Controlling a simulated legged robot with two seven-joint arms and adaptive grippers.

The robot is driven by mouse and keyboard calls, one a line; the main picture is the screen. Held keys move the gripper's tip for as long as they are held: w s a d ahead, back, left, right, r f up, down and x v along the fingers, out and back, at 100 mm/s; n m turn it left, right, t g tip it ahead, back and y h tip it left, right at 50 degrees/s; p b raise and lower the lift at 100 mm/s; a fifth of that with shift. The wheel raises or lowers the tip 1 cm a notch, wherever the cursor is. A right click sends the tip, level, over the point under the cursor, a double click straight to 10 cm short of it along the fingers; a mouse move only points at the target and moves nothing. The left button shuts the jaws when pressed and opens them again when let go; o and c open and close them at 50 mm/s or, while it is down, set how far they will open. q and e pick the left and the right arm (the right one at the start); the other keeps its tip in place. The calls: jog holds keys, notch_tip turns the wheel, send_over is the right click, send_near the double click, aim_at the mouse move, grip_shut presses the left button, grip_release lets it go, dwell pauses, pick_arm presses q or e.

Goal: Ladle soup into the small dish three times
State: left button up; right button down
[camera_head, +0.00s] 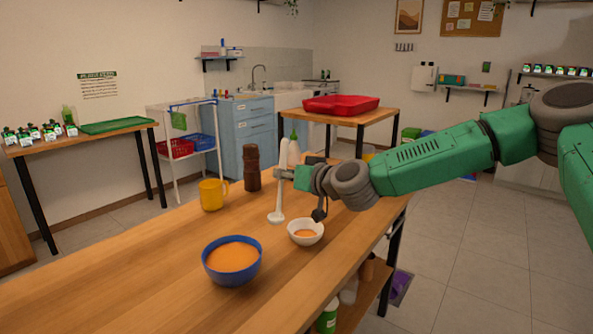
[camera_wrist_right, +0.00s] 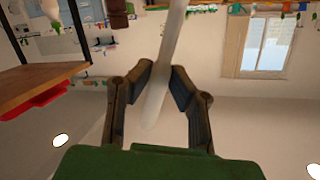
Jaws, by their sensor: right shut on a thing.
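A blue bowl (camera_head: 232,261) full of orange soup stands near the front of the wooden table. A small white dish (camera_head: 306,232) with a little orange soup in it stands to its right. My right gripper (camera_head: 286,174) is shut on the handle of a white ladle (camera_head: 281,185). The ladle hangs nearly upright, its lower end between the bowl and the dish, beside the dish's left rim. In the right wrist view, the ladle handle (camera_wrist_right: 158,95) runs between the two fingers (camera_wrist_right: 160,85). I cannot tell whether the ladle holds soup. My left gripper is not in view.
A yellow mug (camera_head: 211,195) and a dark brown pepper mill (camera_head: 252,168) stand behind the bowl. A bottle with a green tip (camera_head: 294,150) stands behind the ladle. The table's front left is bare. A red tray (camera_head: 341,104) lies on another table behind.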

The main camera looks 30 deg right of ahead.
jog(key=s+a, duration=0.1)
jog(key=a, duration=1.1)
jog(key=shift+s+p, duration=0.15)
jog(key=shift+p, duration=0.3)
